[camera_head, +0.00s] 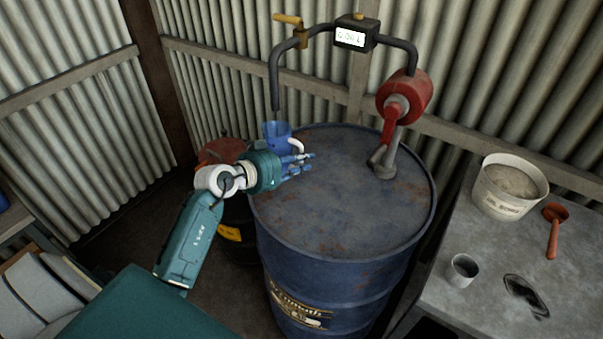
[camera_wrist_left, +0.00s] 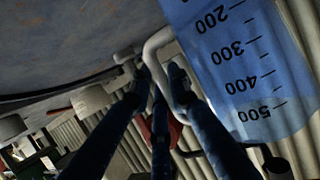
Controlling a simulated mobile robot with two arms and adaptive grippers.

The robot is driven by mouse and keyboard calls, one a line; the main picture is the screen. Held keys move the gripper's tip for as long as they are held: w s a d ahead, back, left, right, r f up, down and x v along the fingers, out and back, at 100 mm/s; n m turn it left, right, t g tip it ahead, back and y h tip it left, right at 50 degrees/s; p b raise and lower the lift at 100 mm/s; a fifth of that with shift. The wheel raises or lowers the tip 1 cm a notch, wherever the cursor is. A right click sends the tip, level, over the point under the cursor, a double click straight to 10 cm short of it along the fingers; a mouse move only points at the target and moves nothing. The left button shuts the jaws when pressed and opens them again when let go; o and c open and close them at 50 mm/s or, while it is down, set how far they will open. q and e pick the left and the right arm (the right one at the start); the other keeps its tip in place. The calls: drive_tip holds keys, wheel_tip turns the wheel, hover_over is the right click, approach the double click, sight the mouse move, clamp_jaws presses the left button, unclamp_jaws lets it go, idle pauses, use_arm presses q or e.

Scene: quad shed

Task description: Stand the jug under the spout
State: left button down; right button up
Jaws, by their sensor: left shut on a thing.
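The blue translucent jug (camera_head: 276,133) has a pale handle (camera_head: 297,146) and shows near the drum's back left rim. My left gripper (camera_head: 300,164) is shut on the jug, at its handle side. In the left wrist view my blue fingers close around the handle (camera_wrist_left: 157,45), beside the jug's wall (camera_wrist_left: 245,60) with its black scale marks. The spout (camera_head: 275,98) is the downturned end of a dark pipe, and it appears just above the jug's mouth. The jug looks about upright. I cannot tell whether its base touches the drum. My right gripper is out of view.
The blue drum (camera_head: 350,215) has a mostly clear top. A red pump (camera_head: 404,98) stands at its right, joined to the pipe with a meter (camera_head: 352,36) and brass valve (camera_head: 292,27). A grey bench (camera_head: 450,310) holds a bucket (camera_head: 508,190), a cup (camera_head: 463,269) and a red tool (camera_head: 554,230).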

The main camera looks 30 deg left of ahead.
use_arm(q)
wheel_tip(320, 180, down, 4)
drive_tip(key=shift+f, duration=0.35)
drive_tip(key=shift+f, duration=0.1)
drive_tip(key=c, duration=1.6)
unclamp_jaws()
drive_tip(key=shift+c, duration=0.2)
drive_tip(key=shift+s, duration=0.1)
drive_tip(key=b+v, duration=0.1)
drive_tip(key=v, duration=1.1)
